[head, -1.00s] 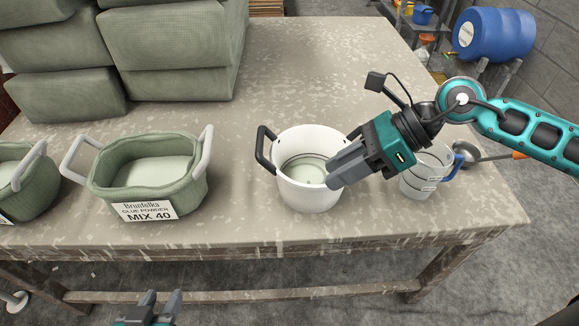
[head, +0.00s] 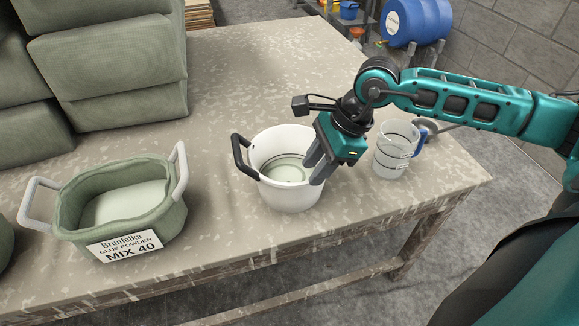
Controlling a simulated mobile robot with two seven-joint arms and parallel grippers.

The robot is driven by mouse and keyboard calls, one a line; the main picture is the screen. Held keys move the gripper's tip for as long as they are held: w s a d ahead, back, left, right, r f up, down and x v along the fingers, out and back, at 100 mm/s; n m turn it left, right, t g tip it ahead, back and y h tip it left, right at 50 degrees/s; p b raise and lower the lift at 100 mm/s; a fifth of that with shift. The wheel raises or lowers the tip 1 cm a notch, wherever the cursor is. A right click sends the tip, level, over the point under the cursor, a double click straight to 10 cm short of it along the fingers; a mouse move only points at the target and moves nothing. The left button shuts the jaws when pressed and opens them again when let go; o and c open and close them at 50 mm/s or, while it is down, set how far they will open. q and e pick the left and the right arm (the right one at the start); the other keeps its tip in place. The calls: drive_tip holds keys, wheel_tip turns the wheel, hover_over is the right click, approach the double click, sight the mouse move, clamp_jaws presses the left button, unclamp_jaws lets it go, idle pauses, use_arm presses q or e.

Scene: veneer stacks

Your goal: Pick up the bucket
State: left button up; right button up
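The white bucket (head: 285,195) stands upright on the worktable, with pale liquid or powder inside. Its black left handle (head: 243,157) is in plain view; the handle on the right side is hidden behind my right gripper. My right gripper (head: 316,170) points down at the bucket's right rim. Its two grey fingers look parted, and whether they touch the rim or handle cannot be told. My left gripper is not in view.
A green tub labelled MIX 40 (head: 122,240) with pale handles stands left of the bucket. A clear jug (head: 396,150) with a blue handle stands close on the right. Green sacks (head: 110,60) fill the back left. The table (head: 245,70) is clear behind the bucket.

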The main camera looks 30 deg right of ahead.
sight(300, 194)
drive_tip(key=shift+s+a+x, duration=0.15)
drive_tip(key=shift+x, duration=1.6)
drive_tip(key=shift+s+a+x, duration=0.1)
drive_tip(key=shift+x, duration=1.65)
drive_tip(key=shift+c, duration=0.5)
clamp_jaws()
drive_tip(key=shift+r, duration=0.1)
